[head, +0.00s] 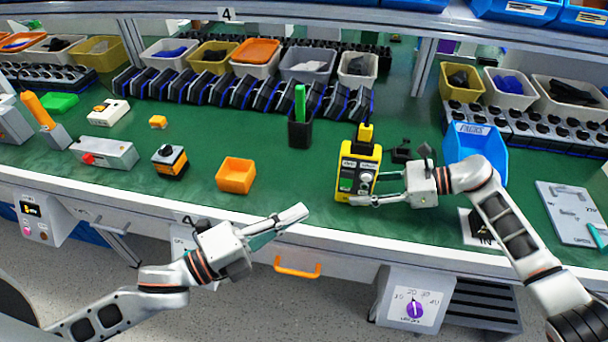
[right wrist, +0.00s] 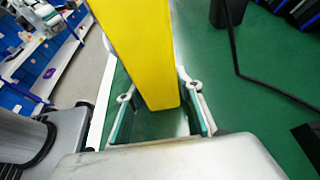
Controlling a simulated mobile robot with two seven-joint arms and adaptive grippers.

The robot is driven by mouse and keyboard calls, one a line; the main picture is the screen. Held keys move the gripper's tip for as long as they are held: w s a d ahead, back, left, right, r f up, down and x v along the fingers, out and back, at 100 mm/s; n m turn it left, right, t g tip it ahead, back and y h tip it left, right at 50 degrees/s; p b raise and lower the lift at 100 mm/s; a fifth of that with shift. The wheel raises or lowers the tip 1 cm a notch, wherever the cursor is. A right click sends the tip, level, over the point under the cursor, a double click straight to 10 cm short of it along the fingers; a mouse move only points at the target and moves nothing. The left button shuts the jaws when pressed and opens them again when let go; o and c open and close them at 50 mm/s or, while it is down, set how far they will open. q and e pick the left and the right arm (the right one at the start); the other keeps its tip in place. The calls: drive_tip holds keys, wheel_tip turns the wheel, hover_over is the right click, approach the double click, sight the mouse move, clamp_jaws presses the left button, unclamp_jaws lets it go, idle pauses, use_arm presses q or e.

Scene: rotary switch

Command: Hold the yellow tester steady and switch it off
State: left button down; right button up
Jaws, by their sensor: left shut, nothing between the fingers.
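The yellow tester (head: 359,160) stands upright near the table's front edge, with a pale round knob (head: 366,178) on its front. The knob's setting is too small to read. My right gripper (head: 374,188) comes in from the right, one finger across the tester's lower front and the other behind it. The right wrist view shows the tester's plain yellow side (right wrist: 140,50) between the two fingers; I cannot tell whether both touch it. My left gripper (head: 301,211) is shut and empty, over the front edge, left of and apart from the tester.
An orange tray (head: 236,175) stands left of the tester, and a black holder with a green stick (head: 300,125) stands behind. A blue bin (head: 478,142) is to the right. The green tabletop between orange tray and tester is clear.

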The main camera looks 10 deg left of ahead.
drive_tip(key=shift+o, duration=1.3)
